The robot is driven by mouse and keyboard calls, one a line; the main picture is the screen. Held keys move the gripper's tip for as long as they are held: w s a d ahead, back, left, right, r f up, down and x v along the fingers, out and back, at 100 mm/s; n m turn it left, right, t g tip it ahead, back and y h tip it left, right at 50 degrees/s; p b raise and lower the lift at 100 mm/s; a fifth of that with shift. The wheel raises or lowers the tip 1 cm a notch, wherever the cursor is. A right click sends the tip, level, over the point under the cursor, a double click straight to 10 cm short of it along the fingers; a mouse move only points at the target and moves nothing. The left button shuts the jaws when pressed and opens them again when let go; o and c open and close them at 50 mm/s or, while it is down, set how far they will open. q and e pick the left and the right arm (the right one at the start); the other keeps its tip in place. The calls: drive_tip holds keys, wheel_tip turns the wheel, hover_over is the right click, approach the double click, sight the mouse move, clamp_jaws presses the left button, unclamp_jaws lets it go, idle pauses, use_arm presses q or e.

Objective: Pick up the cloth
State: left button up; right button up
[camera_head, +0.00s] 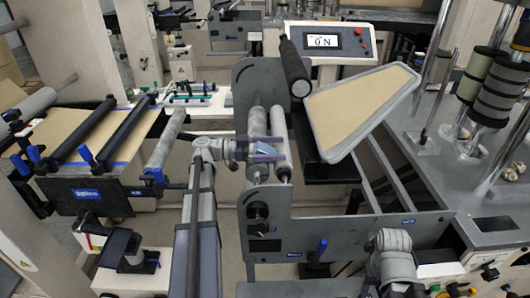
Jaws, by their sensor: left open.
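My left gripper (268,150) has purple fingers and is open. It is over the pair of grey rollers in the middle of the head view. A small pale blue patch (265,148) shows between its fingers and may be the cloth; it is too small to tell, or to tell whether the fingers touch it. No other cloth can be made out. My right gripper is not in view.
A dark machine side plate (262,90) stands by the rollers. A tilted grey-framed tan panel (352,108) is to the right, below a display reading 0 N (325,42). A blue-clamped splice table (88,188) is at left. Dark rolls (497,100) stand at right.

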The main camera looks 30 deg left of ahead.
sight(275, 152)
use_arm(q)
drive_tip(key=c, duration=1.5)
drive_tip(key=shift+o, duration=0.2)
wheel_tip(275, 152, up, 10)
drive_tip(key=p, duration=1)
